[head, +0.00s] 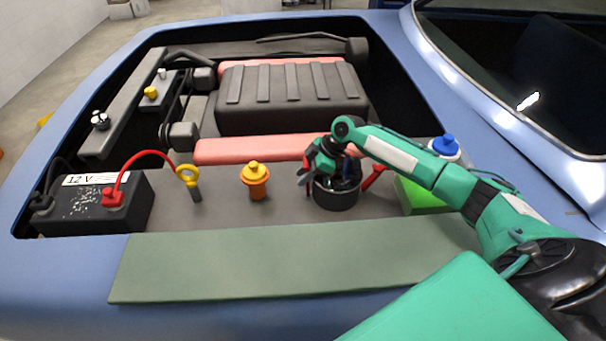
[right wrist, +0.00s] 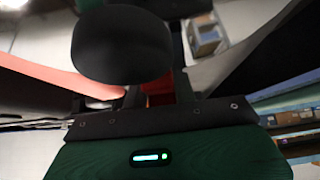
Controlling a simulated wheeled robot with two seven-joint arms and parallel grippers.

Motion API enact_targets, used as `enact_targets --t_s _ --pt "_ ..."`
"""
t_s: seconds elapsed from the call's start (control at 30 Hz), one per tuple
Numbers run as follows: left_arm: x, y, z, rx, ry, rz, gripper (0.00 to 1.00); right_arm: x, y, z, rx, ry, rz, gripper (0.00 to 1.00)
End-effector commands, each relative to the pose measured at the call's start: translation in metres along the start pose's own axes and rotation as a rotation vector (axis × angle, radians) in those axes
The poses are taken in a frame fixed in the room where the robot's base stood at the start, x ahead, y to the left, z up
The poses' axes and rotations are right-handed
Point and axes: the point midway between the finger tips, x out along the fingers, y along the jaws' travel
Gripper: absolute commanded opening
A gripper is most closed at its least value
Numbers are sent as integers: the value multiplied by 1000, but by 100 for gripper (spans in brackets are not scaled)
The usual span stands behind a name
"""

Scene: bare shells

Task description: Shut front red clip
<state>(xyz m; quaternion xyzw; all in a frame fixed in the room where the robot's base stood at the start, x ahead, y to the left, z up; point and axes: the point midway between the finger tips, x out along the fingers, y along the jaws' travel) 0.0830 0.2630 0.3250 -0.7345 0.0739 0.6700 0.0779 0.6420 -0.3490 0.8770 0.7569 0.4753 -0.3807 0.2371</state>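A round black canister (head: 337,196) stands in the engine bay, right of the orange-yellow cap. A red clip (head: 373,177) sticks out at its right side, and a sliver of red (head: 308,188) shows low on its left side. My right gripper (head: 305,176) is at the canister's upper left side and hides part of its top. In the right wrist view a red part (right wrist: 160,92) shows between dark finger-like shapes, below a dark rounded shape (right wrist: 122,45). Whether the fingers touch the red part is unclear. My left gripper is not in view.
A black 12 V battery (head: 130,215) with a red clamp (head: 112,197) stands at left. A yellow ring dipstick (head: 188,176), orange cap (head: 256,180), green box (head: 424,195) and blue cap (head: 445,145) are nearby. A flat green panel (head: 270,265) lies along the front edge, clear on top.

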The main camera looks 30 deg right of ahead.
Motion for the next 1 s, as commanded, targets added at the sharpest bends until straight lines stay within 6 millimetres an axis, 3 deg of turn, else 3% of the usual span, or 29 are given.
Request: enact_targets --t_s 0.03,0.1,0.47,0.57,1.0 --pt "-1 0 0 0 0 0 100 -5 4 -1 0 2 9 37" --pt "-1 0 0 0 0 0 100 -4 3 -2 -1 2 8 47" --pt "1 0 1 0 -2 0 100 -7 1 -1 -2 3 4 47" --pt "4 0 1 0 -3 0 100 -21 2 0 -3 2 6 47" --pt "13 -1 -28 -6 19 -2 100 -117 2 1 -2 4 9 47"
